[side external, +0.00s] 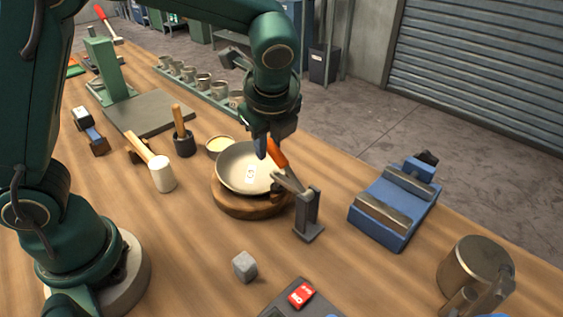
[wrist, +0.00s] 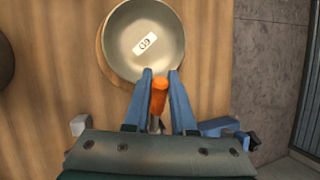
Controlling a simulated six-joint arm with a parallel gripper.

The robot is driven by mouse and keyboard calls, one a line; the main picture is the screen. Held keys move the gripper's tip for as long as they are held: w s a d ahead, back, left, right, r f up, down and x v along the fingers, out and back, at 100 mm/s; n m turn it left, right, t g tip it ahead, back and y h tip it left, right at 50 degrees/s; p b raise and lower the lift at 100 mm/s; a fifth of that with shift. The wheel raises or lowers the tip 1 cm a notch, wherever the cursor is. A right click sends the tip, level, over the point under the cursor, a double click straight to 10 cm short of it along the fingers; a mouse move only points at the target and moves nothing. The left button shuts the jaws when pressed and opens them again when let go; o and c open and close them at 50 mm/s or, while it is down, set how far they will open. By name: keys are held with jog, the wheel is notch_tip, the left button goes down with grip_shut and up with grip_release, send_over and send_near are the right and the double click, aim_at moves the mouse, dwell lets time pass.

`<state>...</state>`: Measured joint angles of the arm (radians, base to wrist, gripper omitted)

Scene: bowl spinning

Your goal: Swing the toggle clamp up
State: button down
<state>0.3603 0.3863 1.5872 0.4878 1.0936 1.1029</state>
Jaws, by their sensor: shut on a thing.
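The toggle clamp (side external: 307,213) stands on the bench at the right edge of the round wooden block (side external: 229,206). Its orange handle (side external: 277,153) slants up to the left above the bowl's right side. My gripper (side external: 268,150) reaches down from above and is shut on the orange handle. In the wrist view the handle (wrist: 159,97) lies between my two blue fingers (wrist: 159,85). The metal bowl (side external: 245,168) with a white label sits on the block; it also shows in the wrist view (wrist: 143,40). The clamp's lower parts are mostly hidden in the wrist view.
A blue vise (side external: 397,205) stands to the right, and a metal mug (side external: 474,268) at the lower right. A grey cube (side external: 244,266) lies in front. A white mallet (side external: 160,173), a small dish (side external: 219,146) and a row of cups (side external: 203,84) are to the left and behind.

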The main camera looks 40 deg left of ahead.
aim_at(281, 155)
dwell(0.8)
jog(key=shift+d+r+m+y, duration=0.3)
jog(key=shift+d+r+y, duration=1.15)
jog(key=shift+y, duration=0.45)
jog(key=shift+d+r+y, duration=0.35)
jog(key=shift+d+y, duration=0.3)
jog(key=shift+y, duration=0.15)
jog(key=shift+d+r+y, duration=0.3)
jog(key=shift+d+y, duration=0.35)
jog(key=shift+y, duration=0.15)
jog(key=shift+t, duration=0.3)
jog(key=c, duration=0.7)
grip_release()
jog(key=shift+c, duration=0.2)
jog(key=shift+a, duration=0.1)
